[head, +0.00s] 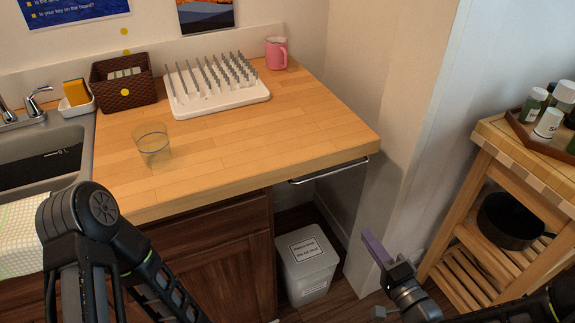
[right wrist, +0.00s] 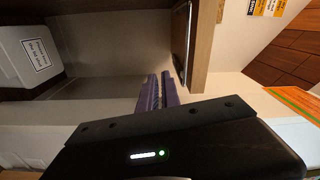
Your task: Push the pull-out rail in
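The pull-out rail (head: 330,172) is a thin chrome bar under the front edge of the wooden counter, near its right end. It shows a little below the counter's edge, over the open space.
The counter (head: 250,130) carries a glass (head: 152,145), a drying rack (head: 215,92), a basket (head: 124,82) and a pink mug (head: 276,53). A white bin (head: 307,268) stands below the rail. A wooden cart (head: 500,215) with bottles stands at the right.

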